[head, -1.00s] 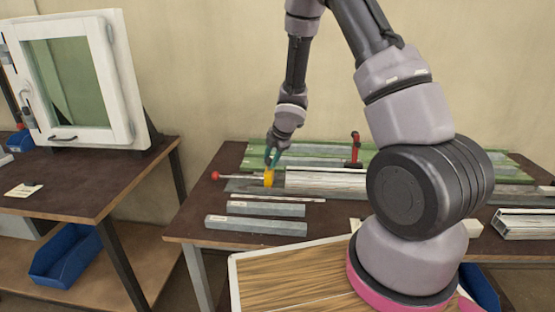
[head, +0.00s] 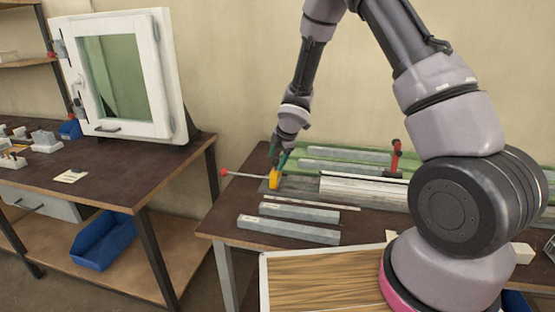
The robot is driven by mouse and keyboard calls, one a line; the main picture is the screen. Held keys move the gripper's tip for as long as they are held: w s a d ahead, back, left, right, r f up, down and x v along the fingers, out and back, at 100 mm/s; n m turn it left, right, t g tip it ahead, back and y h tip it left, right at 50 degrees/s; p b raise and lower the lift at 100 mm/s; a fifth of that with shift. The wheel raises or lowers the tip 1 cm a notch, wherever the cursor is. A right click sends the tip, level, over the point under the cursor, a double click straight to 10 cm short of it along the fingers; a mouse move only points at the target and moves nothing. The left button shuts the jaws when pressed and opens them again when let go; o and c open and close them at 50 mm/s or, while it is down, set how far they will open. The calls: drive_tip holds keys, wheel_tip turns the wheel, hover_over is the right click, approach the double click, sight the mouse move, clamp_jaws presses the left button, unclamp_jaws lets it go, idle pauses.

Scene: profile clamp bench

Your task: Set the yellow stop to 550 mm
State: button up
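The yellow stop (head: 274,178) sits near the left end of the grey rail (head: 300,187) on the bench. A thin rod with a red knob (head: 225,172) reaches left from it. My gripper (head: 279,160) points down at the stop, its teal fingers at the stop's top, and appears shut on it. The fingertips are small and partly hidden. A pale profile (head: 362,192) lies along the rail to the right, with a clear gap between it and the stop. No scale numbers can be read.
A red clamp (head: 396,158) stands at the back among green-edged rails. Grey bars (head: 288,229) lie in front of the rail. A wood-topped tray (head: 320,280) is at the front. A side table (head: 110,180) with a white window frame (head: 165,90) stands left. My arm hides the bench's right part.

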drive_tip(key=v, duration=1)
drive_tip(key=shift+s+r, duration=0.2)
drive_tip(key=shift+r, duration=0.15)
drive_tip(key=shift+d, duration=0.1)
drive_tip(key=s+d+r+m+t+h, duration=0.15)
drive_tip(key=s+d+r+m, duration=0.25)
drive_tip(key=d+r+m, duration=0.4)
drive_tip(key=s+d+r+m+h, duration=0.2)
drive_tip(key=s+d+r+m, duration=0.25)
drive_tip(key=r, duration=0.45)
drive_tip(key=s+d+r+m+y, duration=0.1)
drive_tip(key=s+r+m, duration=0.4)
drive_tip(key=s+m, duration=0.2)
drive_tip(key=s+d+r+m+t+y, duration=0.1)
drive_tip(key=s+r+m, duration=0.3)
drive_tip(key=s+m, duration=0.4)
drive_tip(key=s+d+y, duration=0.1)
drive_tip(key=s, duration=0.2)
drive_tip(key=shift+r, duration=0.4)
